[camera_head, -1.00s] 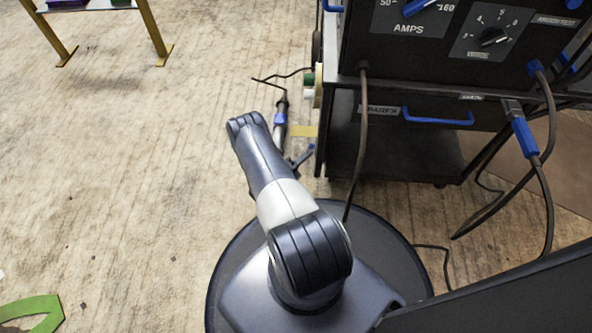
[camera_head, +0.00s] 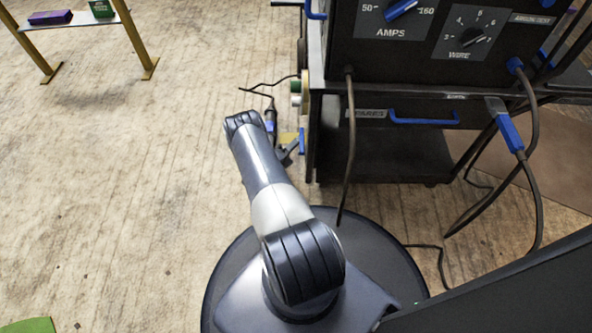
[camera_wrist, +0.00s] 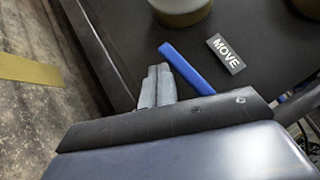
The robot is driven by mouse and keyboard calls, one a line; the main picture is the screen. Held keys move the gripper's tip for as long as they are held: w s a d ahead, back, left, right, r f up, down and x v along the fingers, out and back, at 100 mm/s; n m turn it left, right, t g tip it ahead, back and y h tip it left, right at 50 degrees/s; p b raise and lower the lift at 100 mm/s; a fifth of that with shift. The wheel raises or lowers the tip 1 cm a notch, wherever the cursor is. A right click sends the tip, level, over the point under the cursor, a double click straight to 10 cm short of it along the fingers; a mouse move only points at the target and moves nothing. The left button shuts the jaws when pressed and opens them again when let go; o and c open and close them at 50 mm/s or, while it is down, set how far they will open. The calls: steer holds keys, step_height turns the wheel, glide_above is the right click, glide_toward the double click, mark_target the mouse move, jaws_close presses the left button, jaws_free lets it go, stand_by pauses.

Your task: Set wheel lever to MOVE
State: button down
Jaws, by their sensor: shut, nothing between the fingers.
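The blue wheel lever (camera_wrist: 187,68) shows in the wrist view on the dark side panel of the cart. It slants, and its upper end points up and left. A MOVE label (camera_wrist: 225,54) is on the panel to the right of the lever. My gripper (camera_wrist: 157,72) is shut and empty, its fingertips just left of the lever; I cannot tell whether they touch it. In the head view a blue bar (camera_head: 302,142), likely the lever, shows at the cart's left side, with my gripper (camera_head: 288,152) beside it.
The black cart (camera_head: 385,145) carries a machine with AMPS and WIRE dials (camera_head: 470,35). Cables (camera_head: 500,195) hang at its right side. Round rolls (camera_wrist: 180,8) sit above the lever. A small shelf (camera_head: 75,20) stands far left.

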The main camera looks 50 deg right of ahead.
steer(key=shift+w+d+r+m+g+h, duration=0.2)
steer(key=shift+r+m+g+h, duration=0.3)
steer(key=shift+m, duration=0.3)
steer(key=shift+r, duration=0.15)
steer(key=shift+a, duration=0.1)
steer(key=p+v, duration=0.1)
steer(key=v, duration=0.9)
steer(key=shift+a+f, duration=0.25)
